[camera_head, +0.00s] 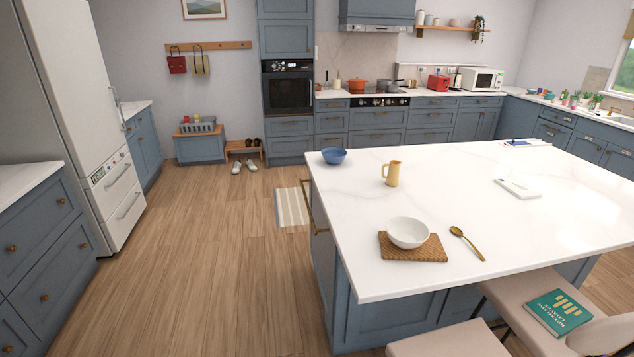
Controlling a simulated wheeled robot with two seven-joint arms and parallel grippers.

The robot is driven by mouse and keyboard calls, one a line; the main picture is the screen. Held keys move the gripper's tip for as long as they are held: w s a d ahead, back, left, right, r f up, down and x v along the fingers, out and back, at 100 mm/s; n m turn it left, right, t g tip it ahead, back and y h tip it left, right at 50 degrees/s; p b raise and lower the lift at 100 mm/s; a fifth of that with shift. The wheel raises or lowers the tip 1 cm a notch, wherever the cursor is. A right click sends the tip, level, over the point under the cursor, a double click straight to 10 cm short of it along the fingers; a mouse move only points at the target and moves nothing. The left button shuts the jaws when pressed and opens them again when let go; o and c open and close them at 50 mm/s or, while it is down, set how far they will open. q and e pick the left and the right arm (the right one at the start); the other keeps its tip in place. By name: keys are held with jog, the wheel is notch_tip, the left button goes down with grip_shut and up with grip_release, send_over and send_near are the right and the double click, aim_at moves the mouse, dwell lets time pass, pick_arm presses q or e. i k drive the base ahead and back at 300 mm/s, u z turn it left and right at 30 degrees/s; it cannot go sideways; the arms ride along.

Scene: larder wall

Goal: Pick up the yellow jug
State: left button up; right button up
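The yellow jug (393,174) stands upright on the white top of the kitchen island (455,187), left of its middle. Its handle points to the left. Nothing touches it. Neither of my grippers shows in the head view.
On the island, a blue bowl (334,156) stands behind and left of the jug. Stools (553,291) line the near side. The wooden floor (208,265) to the left is clear.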

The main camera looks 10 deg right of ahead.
aim_at(394, 174)
jog(key=u, duration=0.45)
jog(key=k, duration=0.65)
jog(key=u, duration=0.8)
jog(key=i, duration=2.05)
jog(key=z, duration=1.6)
jog(key=i, duration=0.7)
jog(key=z, duration=0.65)
